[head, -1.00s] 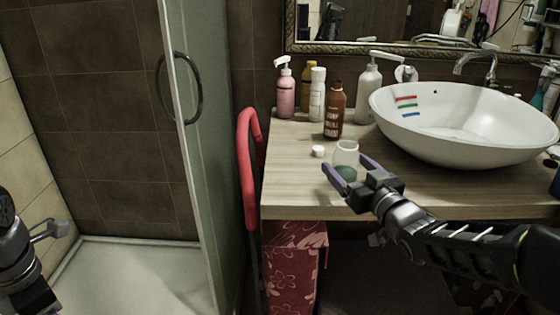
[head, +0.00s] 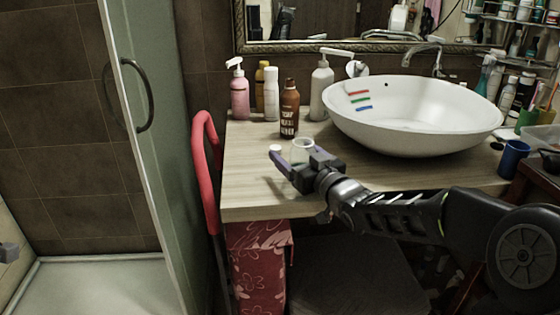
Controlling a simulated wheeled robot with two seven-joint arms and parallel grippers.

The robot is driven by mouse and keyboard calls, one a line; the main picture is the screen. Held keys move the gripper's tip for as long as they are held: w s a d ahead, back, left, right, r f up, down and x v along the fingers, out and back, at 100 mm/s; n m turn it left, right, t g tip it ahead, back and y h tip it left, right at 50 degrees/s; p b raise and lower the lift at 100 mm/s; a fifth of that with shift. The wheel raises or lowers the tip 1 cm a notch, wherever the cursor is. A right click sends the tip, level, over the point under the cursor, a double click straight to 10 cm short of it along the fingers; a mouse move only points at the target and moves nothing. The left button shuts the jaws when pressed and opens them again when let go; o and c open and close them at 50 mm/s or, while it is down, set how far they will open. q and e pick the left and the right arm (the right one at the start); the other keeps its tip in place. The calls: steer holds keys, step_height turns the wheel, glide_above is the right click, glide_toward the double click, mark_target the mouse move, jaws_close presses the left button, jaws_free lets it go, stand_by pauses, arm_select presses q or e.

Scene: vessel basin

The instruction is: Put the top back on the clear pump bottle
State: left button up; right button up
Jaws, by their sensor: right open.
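A small clear open-mouthed container (head: 303,150) stands upright on the wooden counter, its lower part hidden by my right gripper. A small white cap (head: 275,150) lies just left of it. My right gripper (head: 294,153) is open, its fingers spread around or just in front of the container; I cannot tell whether they touch it. A pale translucent pump bottle (head: 320,92) stands farther back by the basin, with a pump head on it. Only a small grey bit of my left gripper (head: 8,256) shows at the left edge.
A pink pump bottle (head: 239,97), a white bottle (head: 271,97) and a brown bottle (head: 289,112) stand behind. The white basin (head: 410,125) fills the counter's right. A blue cup (head: 513,158) stands farther right. The counter's front left (head: 243,187) is clear.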

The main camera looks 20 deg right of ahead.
steer(key=shift+c, duration=0.6)
steer(key=c, duration=1.4)
arm_select(q)
steer(key=shift+r, duration=0.1)
arm_select(e)
steer(key=shift+r, duration=0.25)
arm_select(q)
steer(key=shift+r, duration=0.1)
arm_select(e)
steer(key=shift+r, duration=0.6)
arm_select(q)
steer(key=shift+r+p, duration=0.7)
steer(key=shift+p, duration=0.25)
steer(key=shift+f+b, duration=0.4)
steer(key=shift+b, duration=0.05)
steer(key=shift+f+b, duration=0.4)
arm_select(e)
steer(key=shift+s+d+f, duration=0.1)
steer(key=shift+s+d, duration=0.3)
steer(key=shift+s, duration=2.55)
steer(key=shift+s+d+r, duration=0.1)
steer(key=shift+s+d, duration=0.35)
steer(key=shift+s, duration=2.55)
steer(key=shift+s+d+f, duration=0.1)
steer(key=shift+s+d, duration=0.3)
steer(key=shift+s, duration=2.55)
